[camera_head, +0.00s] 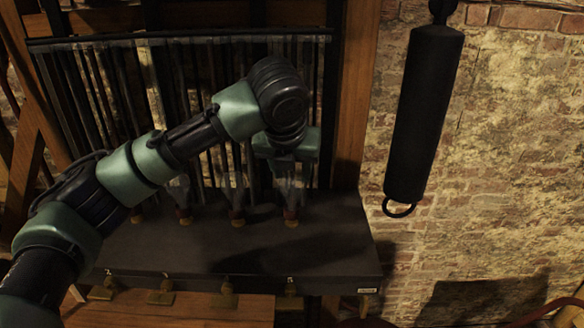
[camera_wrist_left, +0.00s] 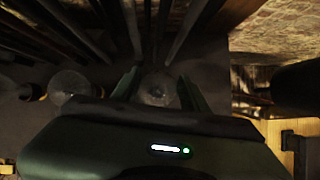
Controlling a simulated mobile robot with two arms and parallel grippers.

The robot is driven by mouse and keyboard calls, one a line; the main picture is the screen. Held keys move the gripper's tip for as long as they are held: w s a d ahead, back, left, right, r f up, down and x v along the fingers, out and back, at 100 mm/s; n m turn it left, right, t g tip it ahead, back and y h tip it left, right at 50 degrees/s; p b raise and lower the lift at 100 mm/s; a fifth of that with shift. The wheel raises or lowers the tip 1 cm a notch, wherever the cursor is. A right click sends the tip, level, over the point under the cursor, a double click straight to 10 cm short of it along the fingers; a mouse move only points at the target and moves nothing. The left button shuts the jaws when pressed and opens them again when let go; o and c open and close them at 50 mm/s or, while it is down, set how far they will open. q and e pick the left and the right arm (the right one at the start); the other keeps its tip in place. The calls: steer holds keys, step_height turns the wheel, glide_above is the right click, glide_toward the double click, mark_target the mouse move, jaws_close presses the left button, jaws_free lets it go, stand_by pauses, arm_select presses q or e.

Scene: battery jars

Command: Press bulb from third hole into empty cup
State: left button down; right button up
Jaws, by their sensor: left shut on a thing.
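A row of glass bulbs with reddish-brown bases stands along the top of a dark box (camera_head: 330,235). My left gripper (camera_head: 289,183) points down at the right end of this row and is shut on the rightmost bulb (camera_head: 291,214). The left wrist view shows that round clear bulb (camera_wrist_left: 158,92) between the two fingers. Its base appears to be at the box top; whether it is seated in a cup cannot be told. A neighbouring bulb (camera_head: 237,214) stands apart to the left. No empty cup can be made out. My right gripper is not in view.
Several brass-coloured fittings (camera_head: 226,293) line the front edge of the box. Dark vertical rods (camera_head: 90,90) stand behind the bulbs. A black cylinder with a ring (camera_head: 424,110) hangs at the right before a brick wall. My left arm crosses over the left bulbs.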

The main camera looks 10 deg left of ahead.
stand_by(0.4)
arm_select(q)
steer(key=c, duration=0.7)
jaws_free()
steer(key=shift+o, duration=0.2)
